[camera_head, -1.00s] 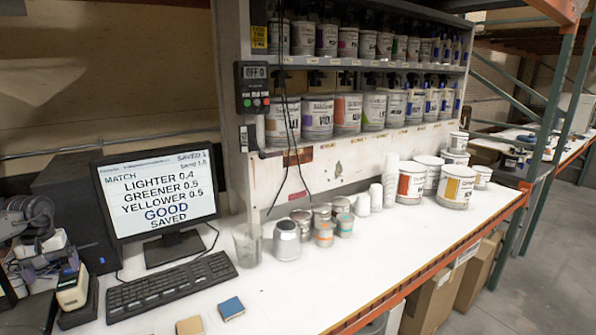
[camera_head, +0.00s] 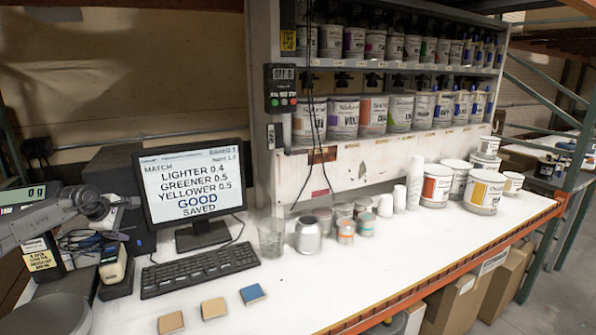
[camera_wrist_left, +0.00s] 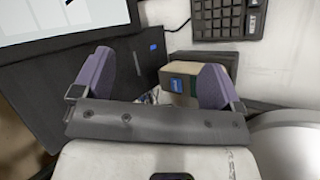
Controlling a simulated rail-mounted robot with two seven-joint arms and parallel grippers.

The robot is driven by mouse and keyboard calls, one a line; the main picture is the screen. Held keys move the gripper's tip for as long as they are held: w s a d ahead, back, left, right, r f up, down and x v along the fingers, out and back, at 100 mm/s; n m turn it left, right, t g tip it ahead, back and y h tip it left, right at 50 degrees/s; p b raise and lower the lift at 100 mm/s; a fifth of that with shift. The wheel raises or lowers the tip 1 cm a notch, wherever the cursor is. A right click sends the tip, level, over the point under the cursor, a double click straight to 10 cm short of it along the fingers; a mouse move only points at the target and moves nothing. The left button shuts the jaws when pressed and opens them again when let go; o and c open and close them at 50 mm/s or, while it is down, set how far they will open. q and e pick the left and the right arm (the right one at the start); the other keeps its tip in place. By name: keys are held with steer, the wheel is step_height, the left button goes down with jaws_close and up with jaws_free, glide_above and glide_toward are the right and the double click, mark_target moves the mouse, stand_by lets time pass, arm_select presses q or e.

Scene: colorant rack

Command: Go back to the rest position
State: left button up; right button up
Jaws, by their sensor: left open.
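My left gripper (camera_head: 104,206) is at the left of the head view, above the gear at the left end of the white bench (camera_head: 350,270). In the left wrist view its two purple fingers (camera_wrist_left: 155,78) are spread apart with nothing held between them. Beyond the fingers a box with a blue label (camera_wrist_left: 183,82) and a dark surface show below. Its contact with anything cannot be made out. My right gripper is in neither view.
A monitor (camera_head: 194,186) and keyboard (camera_head: 200,270) stand right of the gripper. A small device (camera_head: 113,265) and a green-lit display (camera_head: 36,193) are close by. Sample blocks (camera_head: 213,308), a glass beaker (camera_head: 271,239) and cans (camera_head: 308,236) stand on the bench. The front right bench is clear.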

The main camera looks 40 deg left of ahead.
arm_select(q)
steer(key=w+d+r+n+t+y, duration=0.4)
steer(key=w+d+r+n+t, duration=0.3)
steer(key=w+r+n+t, duration=0.45)
steer(key=w+d+f+n+g+y, duration=0.2)
steer(key=d+f+n+y, duration=0.1)
steer(key=d+n, duration=0.55)
steer(key=w+d+f+n+g+y, duration=0.1)
steer(key=w+d+f+n+y, duration=0.3)
steer(key=n, duration=0.8)
steer(key=s+d+f+n+g+h, duration=0.2)
steer(key=s+d+f+n+h, duration=0.15)
steer(key=d+f, duration=0.6)
steer(key=s+d+f+n+g+h, duration=0.2)
steer(key=s+d+f+h, duration=0.3)
steer(key=d, duration=0.7)
steer(key=s+d+f+n+g+h, duration=0.2)
steer(key=s+d+f+g, duration=0.1)
steer(key=d+f, duration=0.65)
steer(key=s+d+f+n+g+h, duration=0.2)
steer(key=s+d+f+g, duration=0.1)
steer(key=s+d+f, duration=0.6)
steer(key=s+d+f+n+g+h, duration=0.3)
steer(key=s+d+f, duration=0.3)
steer(key=s, duration=0.6)
step_height(320, 180, up, 35)
steer(key=p, duration=3.5)
steer(key=shift+w+t, duration=0.35)
